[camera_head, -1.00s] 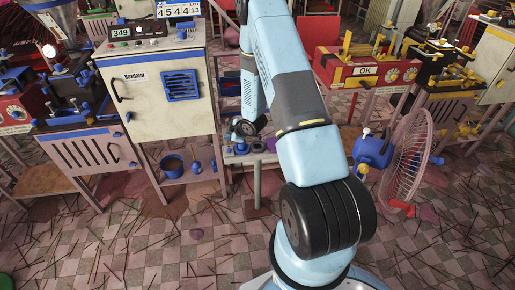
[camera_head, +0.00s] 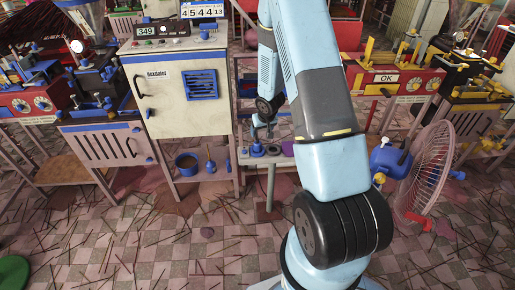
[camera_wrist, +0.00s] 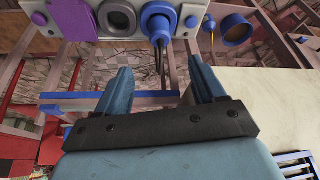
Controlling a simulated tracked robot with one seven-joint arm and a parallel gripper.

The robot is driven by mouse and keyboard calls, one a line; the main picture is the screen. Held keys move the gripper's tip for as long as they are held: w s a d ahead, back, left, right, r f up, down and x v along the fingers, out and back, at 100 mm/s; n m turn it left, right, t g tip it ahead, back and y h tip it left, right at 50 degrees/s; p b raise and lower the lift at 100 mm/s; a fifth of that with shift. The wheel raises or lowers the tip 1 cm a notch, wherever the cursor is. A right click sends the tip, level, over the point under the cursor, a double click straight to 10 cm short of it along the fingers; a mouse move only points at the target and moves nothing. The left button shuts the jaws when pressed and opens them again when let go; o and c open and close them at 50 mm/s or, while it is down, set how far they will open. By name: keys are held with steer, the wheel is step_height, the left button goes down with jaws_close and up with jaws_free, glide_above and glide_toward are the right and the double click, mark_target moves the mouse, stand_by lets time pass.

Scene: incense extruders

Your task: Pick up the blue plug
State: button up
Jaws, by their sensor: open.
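The blue plug (camera_wrist: 160,22) is a round blue piece with dark cords hanging from it. It sits at the pale panel (camera_wrist: 138,45) at the top of the wrist view, and in the head view it looks like the small blue piece (camera_head: 257,150) on the little stand. My gripper (camera_wrist: 161,75) is open and empty, its two blue fingers apart and pointing toward the panel. The plug lies beyond the fingertips, roughly in line with the gap, not between them. In the head view my gripper is small and partly hidden by my arm.
Next to the plug are a dark round socket (camera_wrist: 117,17) and a purple block (camera_wrist: 68,18). A white cabinet (camera_head: 172,95) stands left of the stand, and a pink fan (camera_head: 427,172) stands right of my arm.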

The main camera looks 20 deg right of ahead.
mark_target(258, 143)
steer(key=x, duration=0.8)
steer(key=shift+f, duration=0.3)
steer(key=shift+x, duration=2.6)
steer(key=shift+s, duration=0.15)
steer(key=c, duration=1.1)
steer(key=shift+r, duration=0.1)
